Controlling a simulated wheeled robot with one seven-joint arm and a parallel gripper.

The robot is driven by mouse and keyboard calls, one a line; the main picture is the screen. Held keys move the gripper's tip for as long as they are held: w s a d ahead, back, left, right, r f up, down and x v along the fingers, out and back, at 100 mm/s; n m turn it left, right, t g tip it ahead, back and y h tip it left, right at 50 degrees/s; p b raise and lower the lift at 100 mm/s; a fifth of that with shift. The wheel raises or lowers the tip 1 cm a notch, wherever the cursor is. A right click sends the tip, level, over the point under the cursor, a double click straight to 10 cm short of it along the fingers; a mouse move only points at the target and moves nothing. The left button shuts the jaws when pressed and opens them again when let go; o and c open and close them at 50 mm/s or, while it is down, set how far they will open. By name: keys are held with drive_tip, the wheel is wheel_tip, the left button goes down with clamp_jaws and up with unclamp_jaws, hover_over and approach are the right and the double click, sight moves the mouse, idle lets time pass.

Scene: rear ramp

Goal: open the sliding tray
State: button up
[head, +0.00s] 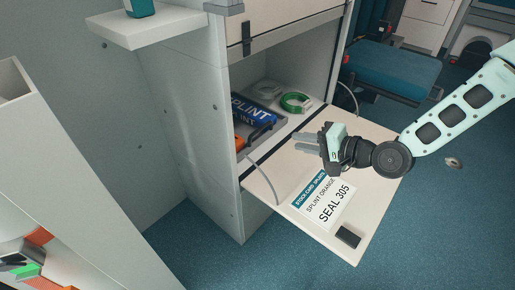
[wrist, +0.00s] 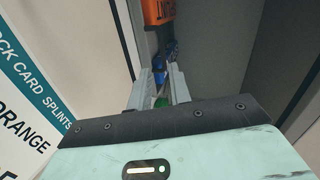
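The cabinet has a lowered pale flap (head: 285,180) in front of its open compartment. The card on it (head: 326,203) reads "SPLINT ORANGE, SEAL 305". Inside lie a blue "SPLINT" pack (head: 252,108), an orange item (head: 258,134) and a green ring (head: 296,102).
A black catch (head: 348,237) is at the flap's outer corner. A stay cable (head: 263,180) runs along its left side. A small shelf (head: 150,28) juts out at upper left. A blue seat (head: 390,68) stands behind. The floor in front is clear.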

sight(262, 129)
drive_tip(key=shift+w+d+f+m+t+y+b, duration=0.1)
drive_tip(key=shift+w+f+m+t+y+b, duration=0.15)
drive_tip(key=shift+f+m+t+b, duration=0.25)
drive_tip(key=shift+w+d+f+m+t+y+b, duration=0.15)
drive_tip(key=shift+w+f+m+t+b, duration=0.2)
drive_tip(key=shift+f, duration=0.25)
drive_tip(key=b+x, duration=0.7)
drive_tip(key=x, duration=0.8)
drive_tip(key=shift+w+a+f, duration=0.1)
drive_tip(key=shift+w+a, duration=0.15)
drive_tip(key=shift+w, duration=0.05)
drive_tip(key=shift+w+a+b, duration=0.35)
drive_tip(key=shift+w+a, duration=0.1)
drive_tip(key=shift+a, duration=0.1)
clamp_jaws()
